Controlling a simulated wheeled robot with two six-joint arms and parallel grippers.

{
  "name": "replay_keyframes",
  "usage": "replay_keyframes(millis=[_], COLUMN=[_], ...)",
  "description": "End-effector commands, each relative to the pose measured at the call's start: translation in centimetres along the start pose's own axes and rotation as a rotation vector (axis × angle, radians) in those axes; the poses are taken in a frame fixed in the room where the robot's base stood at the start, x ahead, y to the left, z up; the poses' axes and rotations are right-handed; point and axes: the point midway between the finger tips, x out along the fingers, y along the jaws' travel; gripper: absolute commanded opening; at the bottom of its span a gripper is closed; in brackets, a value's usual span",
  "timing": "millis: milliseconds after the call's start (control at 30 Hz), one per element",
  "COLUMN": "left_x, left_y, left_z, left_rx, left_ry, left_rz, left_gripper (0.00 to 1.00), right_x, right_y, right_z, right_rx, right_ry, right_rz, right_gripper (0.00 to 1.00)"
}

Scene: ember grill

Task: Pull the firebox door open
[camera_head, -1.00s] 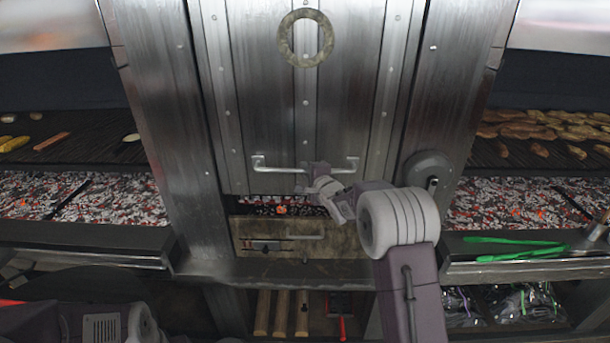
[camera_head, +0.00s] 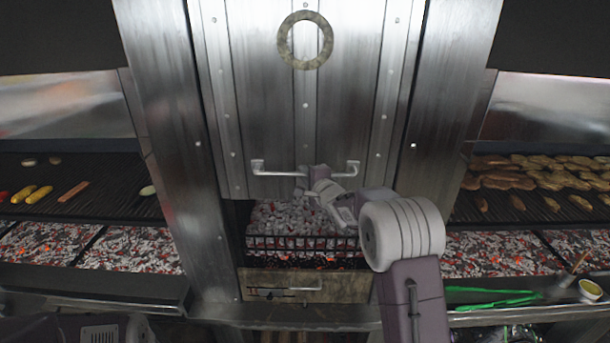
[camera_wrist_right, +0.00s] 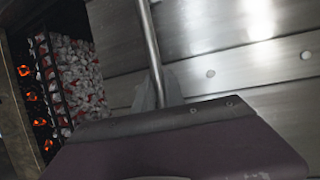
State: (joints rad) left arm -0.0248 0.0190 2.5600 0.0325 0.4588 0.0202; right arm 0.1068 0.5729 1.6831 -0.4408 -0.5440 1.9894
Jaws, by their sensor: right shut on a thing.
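The firebox door (camera_head: 270,110) is a tall riveted steel panel with a round ring near its top. Its lower edge stands well above the drawer front, and glowing coals (camera_head: 290,217) show in the opening behind a black grate. The door's horizontal bar handle (camera_head: 270,168) runs across its lower part. My right gripper (camera_head: 308,172) is shut on the handle near its middle. In the right wrist view the handle (camera_wrist_right: 150,40) runs down to the gripper, whose tips are mostly hidden by its own body. My left gripper is out of view; only part of my left arm shows at bottom left.
A drawer front (camera_head: 345,287) with a small handle lies under the opening. Steel pillars (camera_head: 165,150) flank the door. Grills with food stand on both sides, with coal beds below. Green tongs (camera_head: 490,300) and a small bowl (camera_head: 590,290) lie at right.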

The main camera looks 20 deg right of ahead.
Motion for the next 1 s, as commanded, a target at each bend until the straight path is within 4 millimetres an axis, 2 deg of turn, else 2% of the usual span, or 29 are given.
replay_keyframes(millis=[33, 267, 300, 367, 733, 867, 1000], left_x=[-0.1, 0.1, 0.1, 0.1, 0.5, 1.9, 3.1], left_y=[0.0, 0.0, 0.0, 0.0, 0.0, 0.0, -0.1], left_z=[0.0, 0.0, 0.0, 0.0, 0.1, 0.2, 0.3], left_rx=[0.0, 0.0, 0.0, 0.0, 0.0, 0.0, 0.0], left_ry=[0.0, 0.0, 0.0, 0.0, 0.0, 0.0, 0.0], left_rz=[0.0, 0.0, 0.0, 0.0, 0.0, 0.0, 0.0], left_gripper=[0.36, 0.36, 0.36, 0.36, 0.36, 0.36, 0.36], right_x=[0.0, 0.0, 0.0, 0.0, -0.4, -2.3, -5.1], right_y=[-0.5, -0.3, -0.3, -0.2, 0.1, 0.4, 0.4], right_z=[0.0, 0.0, 0.0, 0.0, 0.0, -0.1, -0.1], right_rx=[-0.001, -0.001, -0.001, 0.0, -0.001, -0.001, -0.001], right_ry=[-0.001, -0.001, -0.001, 0.0, 0.0, 0.001, 0.002], right_rz=[-0.011, -0.009, -0.008, -0.007, -0.002, -0.004, -0.005], right_gripper=[0.0, 0.0, 0.23, 0.36, 0.36, 0.36, 0.36])
